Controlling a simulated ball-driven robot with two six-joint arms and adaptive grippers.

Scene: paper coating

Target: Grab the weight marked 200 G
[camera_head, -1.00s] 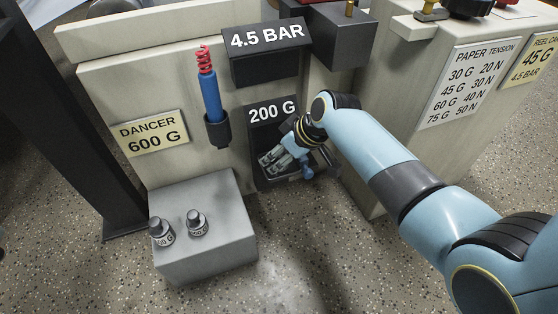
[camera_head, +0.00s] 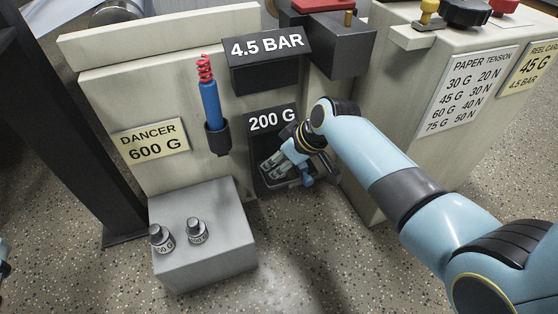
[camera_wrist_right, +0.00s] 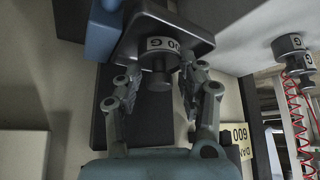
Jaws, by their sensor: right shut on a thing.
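The small dark metal weight (camera_wrist_right: 158,62) with a white label sits between the fingers of my right gripper (camera_wrist_right: 160,88) in the right wrist view. The label appears upside down and ends in "00 G"; its first digit is hard to read. My right gripper (camera_head: 272,166) is shut on this weight at the dark holder (camera_head: 262,186) under the "200 G" sign (camera_head: 271,119). In the head view the hand hides the weight. The weight's base is at the holder's shelf (camera_wrist_right: 196,30); I cannot tell whether it touches.
Two other weights, one on the left (camera_head: 160,238) and one on the right (camera_head: 196,231), stand on a grey block (camera_head: 215,262). A blue cylinder with a red coil (camera_head: 211,103) hangs left of the holder. A "4.5 BAR" box (camera_head: 268,60) overhangs above.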

